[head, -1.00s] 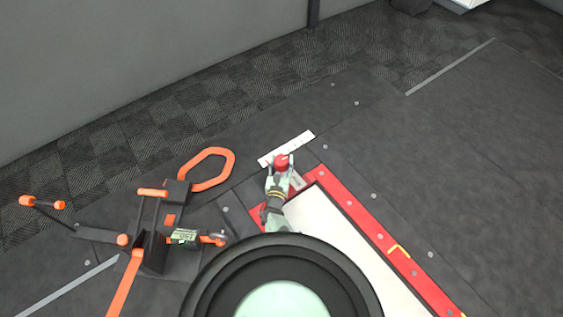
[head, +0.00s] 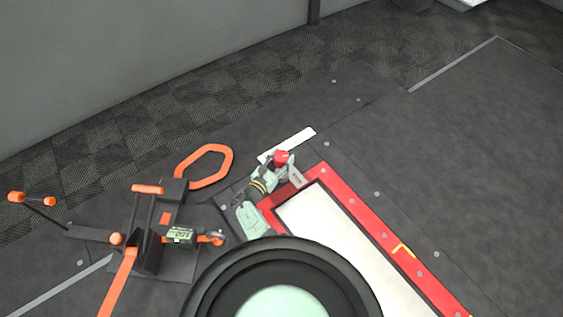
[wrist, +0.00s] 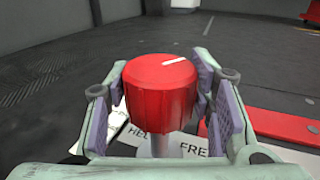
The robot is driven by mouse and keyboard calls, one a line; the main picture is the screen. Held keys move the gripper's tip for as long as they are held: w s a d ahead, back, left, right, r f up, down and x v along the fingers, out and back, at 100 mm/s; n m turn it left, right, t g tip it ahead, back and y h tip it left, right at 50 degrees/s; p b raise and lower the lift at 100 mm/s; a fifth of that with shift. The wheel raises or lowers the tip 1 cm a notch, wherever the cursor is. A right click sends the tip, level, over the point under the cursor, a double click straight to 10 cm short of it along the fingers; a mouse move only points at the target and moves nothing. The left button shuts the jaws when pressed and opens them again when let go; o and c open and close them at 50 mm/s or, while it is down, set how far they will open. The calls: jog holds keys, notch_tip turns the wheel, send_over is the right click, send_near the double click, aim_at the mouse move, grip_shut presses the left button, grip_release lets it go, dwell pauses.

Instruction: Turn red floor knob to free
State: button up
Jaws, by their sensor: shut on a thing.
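The red floor knob (wrist: 160,95) stands on a pale stem in the wrist view, with a white pointer line on its top that slants toward the right. It also shows in the head view (head: 282,157). My gripper (wrist: 163,100) has a padded finger on each side of the knob and is shut on it. A white label plate (wrist: 122,128) lies on the floor under the knob. I read "HEL" at the left, partly covered, and "FRE" at the right, cut off by my finger. In the head view my gripper (head: 277,160) reaches the knob from the lower left.
A red frame (head: 375,222) around a white panel lies right of the knob. An orange and black stand (head: 148,235) and an orange ring handle (head: 206,166) are at the left. Dark open floor (head: 470,150) spreads to the right.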

jog(key=shift+f+m+g+h+b, duration=0.1)
jog(key=shift+m+g+h+b, duration=1.05)
jog(key=shift+h+b, duration=0.3)
